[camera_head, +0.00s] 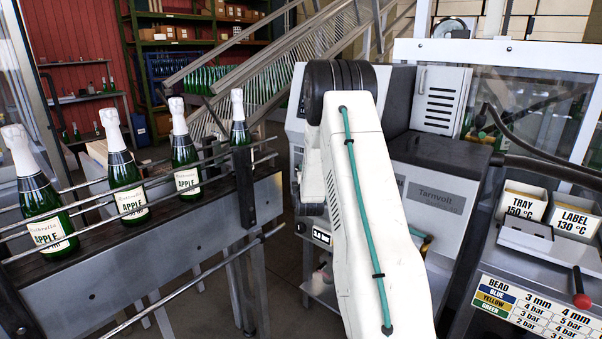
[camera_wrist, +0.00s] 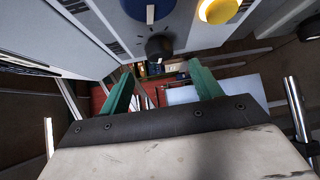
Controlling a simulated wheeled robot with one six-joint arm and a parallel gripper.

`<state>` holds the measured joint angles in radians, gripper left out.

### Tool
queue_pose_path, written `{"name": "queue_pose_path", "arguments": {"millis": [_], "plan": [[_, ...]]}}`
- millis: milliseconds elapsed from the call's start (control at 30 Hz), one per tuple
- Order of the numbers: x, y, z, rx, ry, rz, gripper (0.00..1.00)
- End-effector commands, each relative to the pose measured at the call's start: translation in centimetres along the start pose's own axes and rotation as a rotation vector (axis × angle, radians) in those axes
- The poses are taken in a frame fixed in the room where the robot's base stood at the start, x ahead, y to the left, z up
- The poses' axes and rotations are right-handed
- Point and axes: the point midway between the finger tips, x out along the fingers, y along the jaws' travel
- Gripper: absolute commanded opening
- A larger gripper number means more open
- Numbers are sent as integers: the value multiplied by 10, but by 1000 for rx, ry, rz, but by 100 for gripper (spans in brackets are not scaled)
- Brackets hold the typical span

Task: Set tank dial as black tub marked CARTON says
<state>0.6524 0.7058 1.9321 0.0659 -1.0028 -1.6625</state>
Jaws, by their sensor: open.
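In the wrist view my gripper (camera_wrist: 162,68) is open, its two green fingers apart with nothing between them. Just beyond the fingertips, on a light grey machine panel, is a black round knob (camera_wrist: 158,47). A blue dial (camera_wrist: 150,12) with a white pointer and a yellow knob (camera_wrist: 218,10) are above it, cut by the top edge. I cannot tell which is the tank dial. In the head view my arm hides the gripper and the panel's controls. No tub marked CARTON is visible there; tubs read TRAY 150 °C (camera_head: 523,206) and LABEL 130 °C (camera_head: 573,222).
A conveyor (camera_head: 150,245) with railings carries several green bottles (camera_head: 129,183) at left. The grey Tarnvolt machine (camera_head: 434,196) stands behind my arm, with a small 3.0 bar tag (camera_head: 321,235). A bead chart (camera_head: 540,315) listing bar values is at lower right, near a red-knobbed lever (camera_head: 581,300).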

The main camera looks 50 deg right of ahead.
Motion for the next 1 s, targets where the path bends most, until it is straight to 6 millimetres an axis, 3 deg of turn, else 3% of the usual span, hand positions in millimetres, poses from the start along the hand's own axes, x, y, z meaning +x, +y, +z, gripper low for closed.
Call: {"name": "queue_pose_path", "arguments": {"millis": [500, 867, 1000], "plan": [[70, 0, 1, -3, -2, 3, 64], [76, 0, 1, -2, -1, 3, 64], [76, 0, 1, -2, -1, 3, 25]]}}
